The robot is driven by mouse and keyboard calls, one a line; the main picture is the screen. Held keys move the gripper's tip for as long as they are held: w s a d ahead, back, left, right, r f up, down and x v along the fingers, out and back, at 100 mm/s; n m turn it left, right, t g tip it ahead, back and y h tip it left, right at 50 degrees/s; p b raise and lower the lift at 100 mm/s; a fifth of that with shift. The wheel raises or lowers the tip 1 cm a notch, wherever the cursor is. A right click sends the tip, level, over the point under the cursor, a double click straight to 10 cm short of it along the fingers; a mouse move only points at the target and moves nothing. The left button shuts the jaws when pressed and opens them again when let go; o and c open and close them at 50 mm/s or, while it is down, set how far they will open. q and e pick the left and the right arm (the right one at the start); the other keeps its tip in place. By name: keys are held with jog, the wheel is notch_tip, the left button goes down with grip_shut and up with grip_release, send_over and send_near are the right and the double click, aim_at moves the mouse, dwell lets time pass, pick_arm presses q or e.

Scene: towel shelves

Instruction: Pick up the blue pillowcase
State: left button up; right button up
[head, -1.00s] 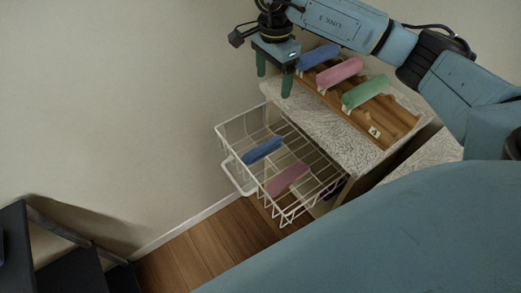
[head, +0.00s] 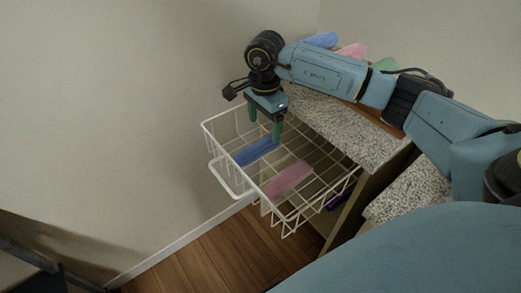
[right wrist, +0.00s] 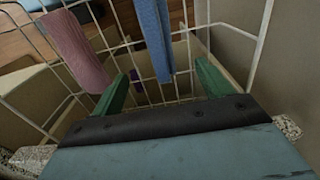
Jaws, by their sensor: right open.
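A blue rolled cloth, the blue pillowcase (head: 256,151), lies in the white wire basket (head: 222,177), near its back left side. It also shows in the right wrist view (right wrist: 154,38), at the top centre. My right gripper (head: 264,130) is just above the basket, over the far end of the blue cloth. In the right wrist view its green fingers (right wrist: 160,85) are wide apart with nothing held, and the blue cloth lies ahead between their lines. A pink rolled cloth (head: 288,180) lies in the same basket, to the right. My left gripper is in neither view.
The basket is pulled out from a unit with a speckled stone top (head: 345,125). On top, blue (head: 321,40), pink (head: 352,50) and green (head: 385,64) rolls lie partly behind my arm. A purple item (head: 338,198) sits below the basket. A wall stands close behind.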

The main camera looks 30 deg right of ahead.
aim_at(265, 140)
notch_tip(265, 140, down, 6)
jog(key=shift+s+r+b, duration=0.15)
jog(key=shift+r+b, duration=0.1)
jog(key=shift+b, duration=0.55)
jog(key=shift+d+f, duration=0.1)
jog(key=shift+f, duration=0.45)
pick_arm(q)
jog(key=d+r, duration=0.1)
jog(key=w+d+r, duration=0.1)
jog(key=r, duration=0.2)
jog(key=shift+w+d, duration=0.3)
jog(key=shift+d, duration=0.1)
pick_arm(e)
jog(key=shift+c, duration=0.2)
jog(key=c, duration=1.1)
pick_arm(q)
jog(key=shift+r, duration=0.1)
pick_arm(e)
jog(key=shift+o, duration=0.2)
jog(key=shift+r, duration=0.15)
